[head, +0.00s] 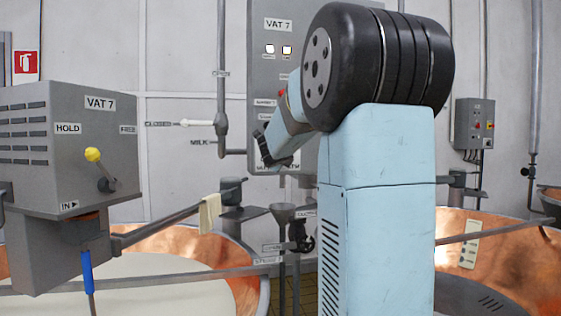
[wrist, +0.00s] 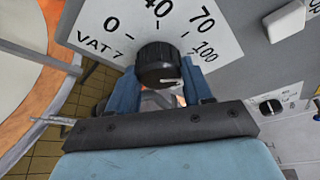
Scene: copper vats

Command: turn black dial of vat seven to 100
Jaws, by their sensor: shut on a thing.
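The black dial (wrist: 158,62) of vat seven shows in the wrist view on a white scale plate (wrist: 110,45) marked VAT 7, 0, 40, 70 and 100. My gripper (wrist: 161,75) is shut on the dial, with a blue finger on each side of it. A short white mark shows on the dial's near face, towards the lower right. I cannot tell exactly which scale value it meets. In the head view the grey VAT 7 panel (head: 264,75) stands behind my arm, which hides the dial there.
A second dial (wrist: 271,106) sits on a white plate at the right in the wrist view, near a white block (wrist: 285,20). In the head view a grey VAT 7 box with a yellow-knobbed lever (head: 94,155) stands left. Copper vats (head: 190,246) flank my arm.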

